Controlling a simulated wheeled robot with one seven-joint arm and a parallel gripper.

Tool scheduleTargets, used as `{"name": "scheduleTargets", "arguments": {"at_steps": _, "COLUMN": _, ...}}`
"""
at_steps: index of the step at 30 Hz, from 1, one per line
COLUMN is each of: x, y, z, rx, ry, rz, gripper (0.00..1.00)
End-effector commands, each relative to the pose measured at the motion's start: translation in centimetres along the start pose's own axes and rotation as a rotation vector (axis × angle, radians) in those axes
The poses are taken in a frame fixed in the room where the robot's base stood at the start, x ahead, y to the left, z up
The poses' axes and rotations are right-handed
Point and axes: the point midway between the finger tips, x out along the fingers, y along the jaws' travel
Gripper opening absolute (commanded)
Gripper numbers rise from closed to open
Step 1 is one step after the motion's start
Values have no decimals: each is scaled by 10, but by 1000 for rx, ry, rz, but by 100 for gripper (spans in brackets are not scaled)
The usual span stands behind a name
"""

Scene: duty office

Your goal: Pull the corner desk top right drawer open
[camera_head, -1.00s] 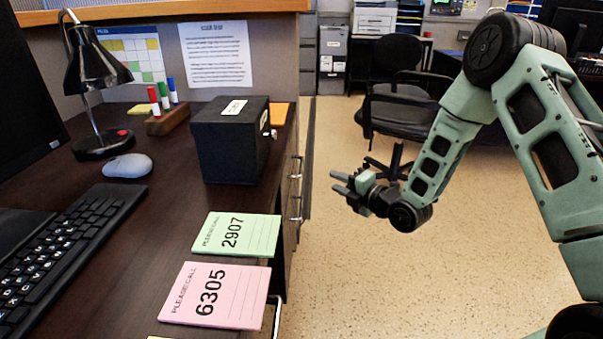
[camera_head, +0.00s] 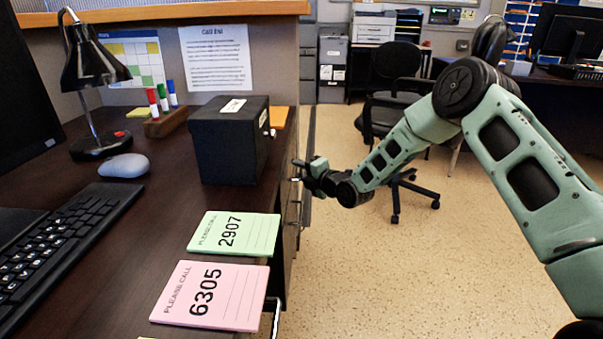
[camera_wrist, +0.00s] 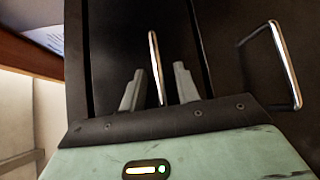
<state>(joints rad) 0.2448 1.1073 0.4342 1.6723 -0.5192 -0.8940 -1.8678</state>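The corner desk (camera_head: 130,235) has a dark wooden top, with drawer fronts and metal handles along its right side. In the wrist view a dark drawer front (camera_wrist: 115,45) fills the middle, beside the desk's wooden edge. Its upright-looking metal handle (camera_wrist: 156,65) lies between the two fingers of my gripper (camera_wrist: 159,88). The fingers are apart, one on each side of the handle, with visible gaps. In the head view my gripper (camera_head: 299,171) is at the drawer fronts, just right of the black box. The drawer looks shut; contact with the handle cannot be told.
Another drawer handle (camera_wrist: 285,65) is at the right in the wrist view. A black box (camera_head: 228,140), a green notepad (camera_head: 235,233) and a pink notepad (camera_head: 210,295) lie near the desk's edge. An office chair (camera_head: 395,95) stands behind my arm. The floor to the right is clear.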

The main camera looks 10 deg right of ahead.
Motion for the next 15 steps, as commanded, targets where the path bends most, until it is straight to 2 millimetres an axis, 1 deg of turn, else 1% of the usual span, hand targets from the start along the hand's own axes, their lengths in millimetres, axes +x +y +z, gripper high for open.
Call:
{"name": "scheduleTargets", "arguments": {"at_steps": 6, "x": 0, "y": 0, "z": 0, "rx": 0, "ry": 0, "rz": 0, "gripper": 32}}
{"name": "scheduleTargets", "arguments": {"at_steps": 7, "x": 0, "y": 0, "z": 0, "rx": 0, "ry": 0, "rz": 0, "gripper": 26}}
{"name": "scheduleTargets", "arguments": {"at_steps": 8, "x": 0, "y": 0, "z": 0, "rx": 0, "ry": 0, "rz": 0, "gripper": 18}}
{"name": "scheduleTargets", "arguments": {"at_steps": 9, "x": 0, "y": 0, "z": 0, "rx": 0, "ry": 0, "rz": 0, "gripper": 6}}
{"name": "scheduleTargets", "arguments": {"at_steps": 10, "x": 0, "y": 0, "z": 0, "rx": 0, "ry": 0, "rz": 0, "gripper": 0}}
{"name": "scheduleTargets", "arguments": {"at_steps": 15, "x": 0, "y": 0, "z": 0, "rx": 0, "ry": 0, "rz": -1, "gripper": 0}}
